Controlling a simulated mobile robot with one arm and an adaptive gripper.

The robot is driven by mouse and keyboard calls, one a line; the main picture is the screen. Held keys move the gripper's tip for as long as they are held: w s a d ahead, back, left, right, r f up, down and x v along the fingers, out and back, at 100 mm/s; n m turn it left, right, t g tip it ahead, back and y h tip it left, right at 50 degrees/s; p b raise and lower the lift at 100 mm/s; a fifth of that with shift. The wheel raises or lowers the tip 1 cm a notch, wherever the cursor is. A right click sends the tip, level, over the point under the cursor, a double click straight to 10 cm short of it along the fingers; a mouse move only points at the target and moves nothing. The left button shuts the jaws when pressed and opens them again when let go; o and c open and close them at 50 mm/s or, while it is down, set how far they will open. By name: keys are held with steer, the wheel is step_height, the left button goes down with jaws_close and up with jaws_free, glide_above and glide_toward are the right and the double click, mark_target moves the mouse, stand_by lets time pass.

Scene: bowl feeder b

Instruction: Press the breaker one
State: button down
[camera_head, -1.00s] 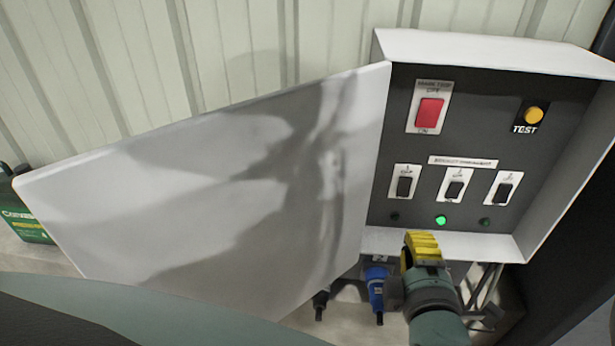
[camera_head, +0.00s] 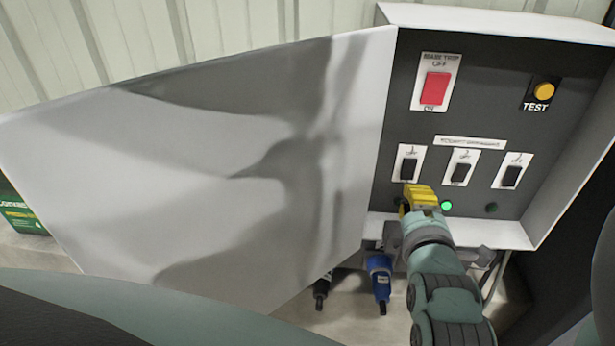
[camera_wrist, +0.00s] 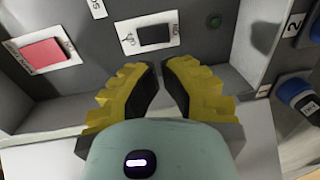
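Breaker one, a black rocker on a white plate (camera_head: 408,169), is the leftmost of three on the dark panel (camera_head: 460,112). It also shows in the wrist view as a black rocker (camera_wrist: 155,34) just beyond the fingertips. My gripper (camera_head: 420,190) has yellow ridged fingers just below breaker one, in front of the panel's lower part. In the wrist view my gripper (camera_wrist: 161,68) shows a narrow gap between its two black-padded fingers, with nothing held. I cannot tell whether the tips touch the panel.
Breaker two (camera_head: 461,170) and breaker three (camera_head: 512,173) sit to the right. A red main trip switch (camera_head: 434,88) and yellow TEST button (camera_head: 544,91) are above. A green light (camera_head: 446,205) glows under breaker two. The open white door (camera_head: 220,170) bounds the left; blue plug (camera_head: 380,275) below.

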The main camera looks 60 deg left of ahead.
mark_target(404, 174)
steer(key=x, duration=0.4)
steer(key=shift+r+b, duration=0.25)
steer(key=shift+b, duration=0.15)
steer(key=shift+p+x, duration=0.85)
steer(key=shift+p, duration=0.4)
steer(key=w+a+p, duration=0.1)
steer(key=p, duration=0.2)
steer(key=shift+w+f+p, duration=0.1)
steer(key=shift+f+p, duration=0.15)
steer(key=shift+p, duration=0.15)
steer(key=shift+f, duration=0.1)
